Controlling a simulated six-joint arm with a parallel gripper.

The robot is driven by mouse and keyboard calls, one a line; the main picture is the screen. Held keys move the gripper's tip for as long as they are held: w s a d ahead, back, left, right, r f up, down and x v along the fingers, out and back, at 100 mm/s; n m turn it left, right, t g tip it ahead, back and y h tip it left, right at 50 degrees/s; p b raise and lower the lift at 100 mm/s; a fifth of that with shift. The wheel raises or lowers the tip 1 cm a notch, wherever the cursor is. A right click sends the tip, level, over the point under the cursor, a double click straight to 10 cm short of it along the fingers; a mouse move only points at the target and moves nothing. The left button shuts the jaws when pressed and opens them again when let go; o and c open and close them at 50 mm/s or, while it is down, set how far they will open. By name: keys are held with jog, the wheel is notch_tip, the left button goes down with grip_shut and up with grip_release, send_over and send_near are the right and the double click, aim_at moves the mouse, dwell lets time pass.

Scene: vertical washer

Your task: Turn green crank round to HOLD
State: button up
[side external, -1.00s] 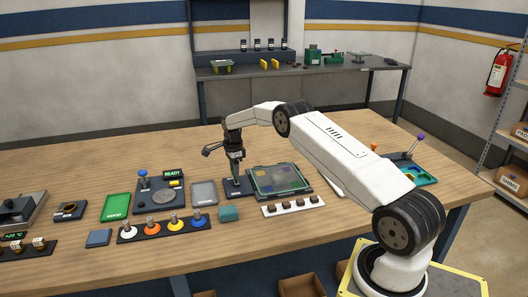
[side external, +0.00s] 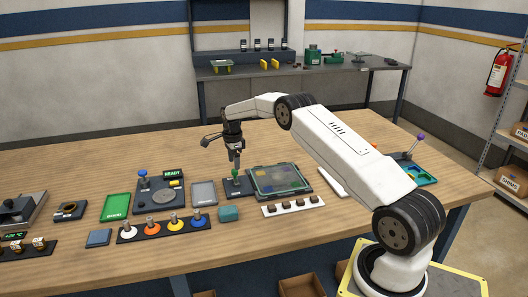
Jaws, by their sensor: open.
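The green crank (side external: 236,174) stands on a small dark base plate (side external: 246,190) near the middle of the bench. Its green grip shows just under my gripper (side external: 236,165), which points straight down over it. My gripper is open and holds nothing; whether its fingertips still reach beside the grip is too small to tell. A light label shows at the front of the base plate, but I cannot read HOLD or the crank's exact angle.
A grey tray (side external: 204,193) lies to the left, with a teal block (side external: 229,214) in front. A blue-knobbed station (side external: 160,196) is further left.

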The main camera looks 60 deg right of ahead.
jog(key=shift+r, duration=2.2)
jog(key=shift+a, duration=0.1)
jog(key=shift+a+r+n, duration=0.15)
jog(key=shift+a+n, duration=0.25)
jog(key=shift+a, duration=0.05)
jog(key=s+a+r+n+t, duration=0.1)
jog(key=s+a+r+n, duration=0.1)
jog(key=s+a+n, duration=0.35)
jog(key=s+a+r+n, duration=0.2)
jog(key=a+n, duration=0.4)
jog(key=a, duration=0.5)
jog(key=s+a+f+n, duration=0.1)
jog(key=s+a+n, duration=0.5)
jog(key=s, duration=0.4)
jog(key=s+a+n+t, duration=0.1)
jog(key=s+a+n, duration=0.4)
jog(key=s, duration=0.5)
jog(key=shift+s+a+f+n+t, duration=0.15)
jog(key=shift+a+f+n+t, duration=0.2)
jog(key=shift+n, duration=0.5)
